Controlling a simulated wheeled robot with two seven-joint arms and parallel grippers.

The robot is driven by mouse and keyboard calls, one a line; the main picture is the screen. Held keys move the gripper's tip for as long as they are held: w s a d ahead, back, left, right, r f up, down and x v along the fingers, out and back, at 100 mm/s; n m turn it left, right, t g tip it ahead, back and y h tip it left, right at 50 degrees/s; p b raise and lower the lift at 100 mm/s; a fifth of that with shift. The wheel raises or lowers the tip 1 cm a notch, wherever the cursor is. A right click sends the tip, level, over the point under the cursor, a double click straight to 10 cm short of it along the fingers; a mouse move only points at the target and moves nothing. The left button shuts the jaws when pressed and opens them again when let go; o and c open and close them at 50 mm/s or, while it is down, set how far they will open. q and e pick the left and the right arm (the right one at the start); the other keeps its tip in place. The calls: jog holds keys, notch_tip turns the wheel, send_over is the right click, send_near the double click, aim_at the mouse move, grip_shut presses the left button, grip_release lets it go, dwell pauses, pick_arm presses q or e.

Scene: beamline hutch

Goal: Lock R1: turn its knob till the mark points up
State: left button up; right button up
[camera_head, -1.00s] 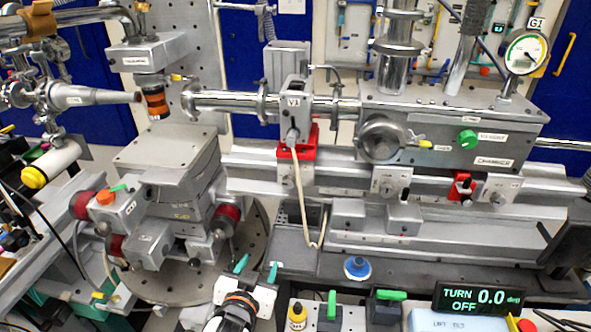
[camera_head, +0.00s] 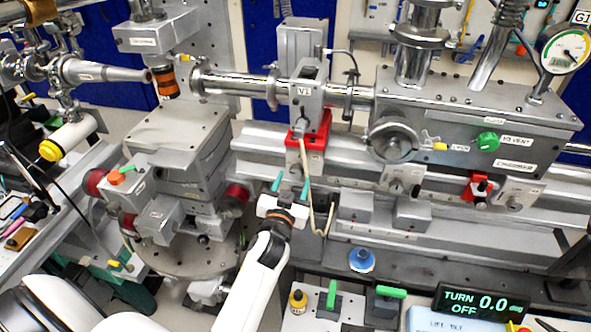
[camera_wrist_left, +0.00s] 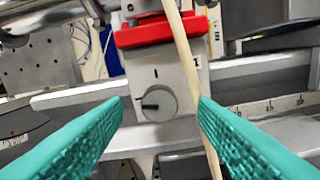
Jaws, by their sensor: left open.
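The R1 knob (camera_wrist_left: 158,102) is a round grey dial on a grey carrier block (camera_wrist_left: 178,72), under a red plate (camera_wrist_left: 160,30). Its dark mark points left in the left wrist view, and a short black line stands on the block above it. In the head view the knob is too small to make out. My left gripper (camera_head: 291,186) is open in front of the carrier. In the left wrist view its teal fingertips lie on either side of the knob, apart from it. My right gripper is out of view.
A pale cord (camera_wrist_left: 187,70) hangs in front of the block and passes close to the right-hand fingertip; it also shows in the head view (camera_head: 308,185). A steel rail (camera_head: 345,160) with other carriers runs to the right. A stacked stage (camera_head: 175,150) stands left.

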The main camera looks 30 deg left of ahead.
aim_at(296, 172)
pick_arm(q)
jog(key=shift+x, duration=1.85)
jog(key=c, duration=1)
